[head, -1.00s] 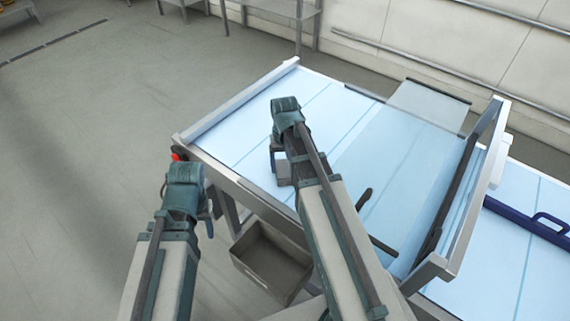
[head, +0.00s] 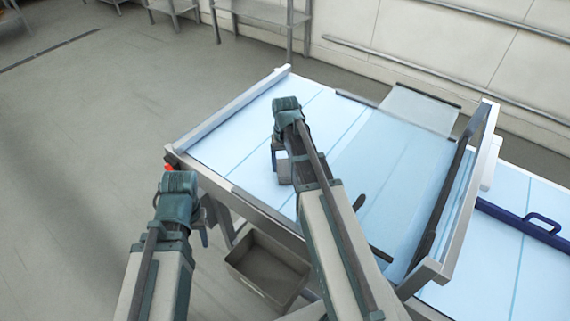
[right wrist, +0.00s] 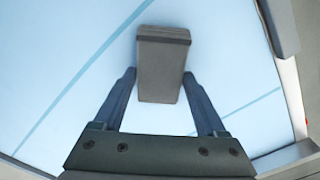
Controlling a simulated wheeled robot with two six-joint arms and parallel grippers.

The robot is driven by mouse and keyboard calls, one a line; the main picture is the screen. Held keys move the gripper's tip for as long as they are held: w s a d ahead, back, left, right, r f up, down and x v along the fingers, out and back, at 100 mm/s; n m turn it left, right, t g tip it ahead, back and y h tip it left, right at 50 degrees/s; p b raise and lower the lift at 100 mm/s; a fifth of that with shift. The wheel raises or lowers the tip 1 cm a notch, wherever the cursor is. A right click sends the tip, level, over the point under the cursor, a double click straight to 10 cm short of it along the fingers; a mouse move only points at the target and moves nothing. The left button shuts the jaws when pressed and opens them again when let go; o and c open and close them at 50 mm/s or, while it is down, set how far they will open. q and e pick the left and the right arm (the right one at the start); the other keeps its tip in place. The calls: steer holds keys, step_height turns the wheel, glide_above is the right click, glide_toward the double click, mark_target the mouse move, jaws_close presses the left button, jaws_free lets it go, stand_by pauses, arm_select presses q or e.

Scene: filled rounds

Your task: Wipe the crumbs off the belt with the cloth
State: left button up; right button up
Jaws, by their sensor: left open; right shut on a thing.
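The belt (head: 235,150) is a pale blue surface with thin darker lines. My right gripper (head: 280,155) is over its near left part, pointing down. In the right wrist view, my right gripper (right wrist: 159,78) has its two fingers against the sides of a grey block-shaped thing (right wrist: 162,75), apparently the cloth, with a darker far edge. My left gripper (head: 204,228) is open and empty, off the belt's near left corner. I can make out no crumbs.
A tilted clear guard with a metal frame (head: 482,150) stands over the belt to the right. A dark blue long-handled tool (head: 525,225) lies beyond it. A grey bin (head: 268,272) is below the near edge. A red button (head: 169,168) is at the left corner.

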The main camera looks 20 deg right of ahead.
steer(key=shift+r+p, duration=2.65)
steer(key=shift+r, duration=0.2)
step_height(320, 180, up, 3)
steer(key=p, duration=0.3)
steer(key=shift+f, duration=0.1)
